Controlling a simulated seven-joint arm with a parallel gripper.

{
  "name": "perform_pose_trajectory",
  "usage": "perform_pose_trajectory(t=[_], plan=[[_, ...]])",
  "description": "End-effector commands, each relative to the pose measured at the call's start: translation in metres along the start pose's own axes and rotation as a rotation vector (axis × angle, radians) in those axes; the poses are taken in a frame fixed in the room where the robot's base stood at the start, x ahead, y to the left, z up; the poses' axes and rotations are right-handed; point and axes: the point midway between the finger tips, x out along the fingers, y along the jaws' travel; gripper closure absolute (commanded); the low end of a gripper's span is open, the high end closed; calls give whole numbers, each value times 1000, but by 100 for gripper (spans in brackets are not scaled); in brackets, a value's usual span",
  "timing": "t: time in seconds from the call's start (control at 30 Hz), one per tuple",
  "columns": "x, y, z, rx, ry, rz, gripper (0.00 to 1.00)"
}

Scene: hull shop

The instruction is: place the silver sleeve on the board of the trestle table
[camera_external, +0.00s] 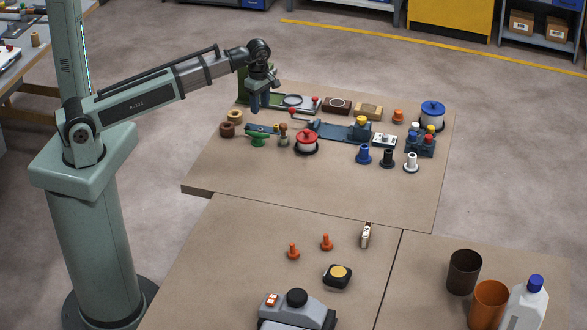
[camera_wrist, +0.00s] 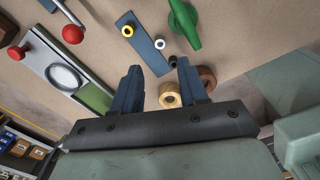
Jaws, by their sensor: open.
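A small silver-white ring (camera_wrist: 160,44), which looks like the silver sleeve, lies by the edge of a blue strip (camera_wrist: 143,54) in the wrist view. A yellow ring (camera_wrist: 127,31) is on the strip, and a small dark ring (camera_wrist: 172,61) is nearer my fingers. The blue strip (camera_external: 262,128) also shows in the external view, where the sleeve is too small to make out. My gripper (camera_external: 258,101) is open and empty above the tabletop. Its fingers (camera_wrist: 158,72) frame the dark ring in the wrist view. A table with wooden legs (camera_external: 30,90), perhaps the trestle table, stands at the left edge.
A green clamp-like part (camera_external: 257,141), a brown ring (camera_external: 227,130) and a tan ring (camera_external: 235,116) stand close around the strip. The tabletop's front left (camera_external: 235,180) is clear.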

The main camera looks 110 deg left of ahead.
Motion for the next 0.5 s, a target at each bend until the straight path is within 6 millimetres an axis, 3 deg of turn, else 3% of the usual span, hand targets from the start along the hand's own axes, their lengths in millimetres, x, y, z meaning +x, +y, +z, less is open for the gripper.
perform_pose_trajectory(t=[0.2, 0.5], plan=[[-21, 0, 0, 0, 0, 1, 57], [-29, 0, 0, 0, 0, 0, 57]])
